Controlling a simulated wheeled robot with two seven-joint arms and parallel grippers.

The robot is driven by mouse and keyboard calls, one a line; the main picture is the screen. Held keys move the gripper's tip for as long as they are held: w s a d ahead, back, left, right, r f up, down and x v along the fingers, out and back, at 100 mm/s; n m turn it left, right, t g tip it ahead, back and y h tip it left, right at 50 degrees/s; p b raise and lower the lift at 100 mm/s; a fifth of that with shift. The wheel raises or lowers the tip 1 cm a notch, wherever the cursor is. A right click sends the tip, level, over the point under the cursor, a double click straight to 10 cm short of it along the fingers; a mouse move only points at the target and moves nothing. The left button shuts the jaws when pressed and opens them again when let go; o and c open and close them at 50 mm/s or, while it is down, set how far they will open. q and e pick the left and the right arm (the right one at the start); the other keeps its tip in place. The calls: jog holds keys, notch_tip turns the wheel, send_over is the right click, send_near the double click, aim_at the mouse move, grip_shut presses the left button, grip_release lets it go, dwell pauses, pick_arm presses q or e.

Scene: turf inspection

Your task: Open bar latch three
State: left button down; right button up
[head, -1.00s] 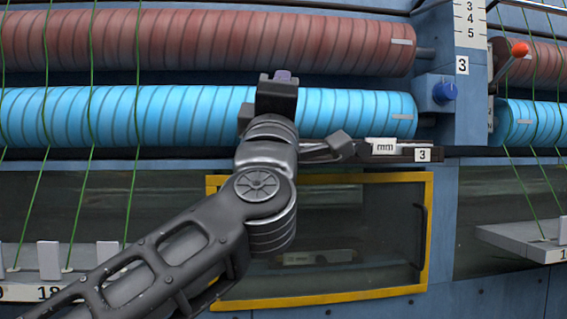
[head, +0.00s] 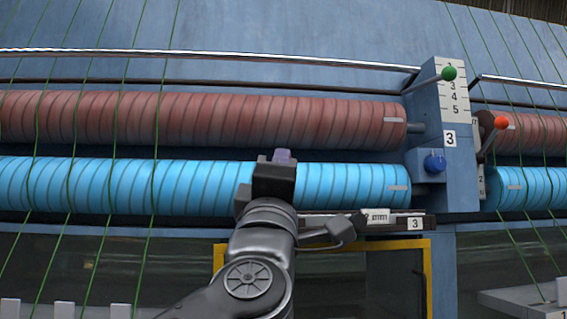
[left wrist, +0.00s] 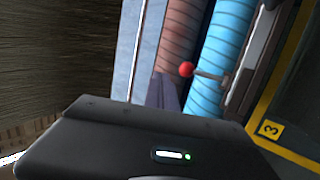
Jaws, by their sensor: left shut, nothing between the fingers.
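A post numbered 3 (head: 449,139) stands right of centre. A dark bar with a small 3 label (head: 415,223) runs below the blue roller. I cannot tell which part is the bar latch. My left gripper (head: 283,156) is shut and empty, in front of the blue roller and left of the post. Its purple fingers show in the left wrist view (left wrist: 165,93), near a red-ball lever (left wrist: 186,69). My right gripper is not in view.
A red roller (head: 230,120) lies above the blue roller (head: 340,187). Thin green strings cross both. A chrome rail (head: 210,55) runs above. A yellow-framed window (head: 428,280) is below. Another red-ball lever (head: 501,122) stands right of the post.

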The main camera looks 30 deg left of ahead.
pick_arm(q)
jog(key=s+d+f, duration=0.1)
jog(key=s+d, duration=0.2)
jog(key=s, duration=0.3)
jog(key=shift+s+f+b, duration=0.2)
jog(key=shift+b, duration=0.2)
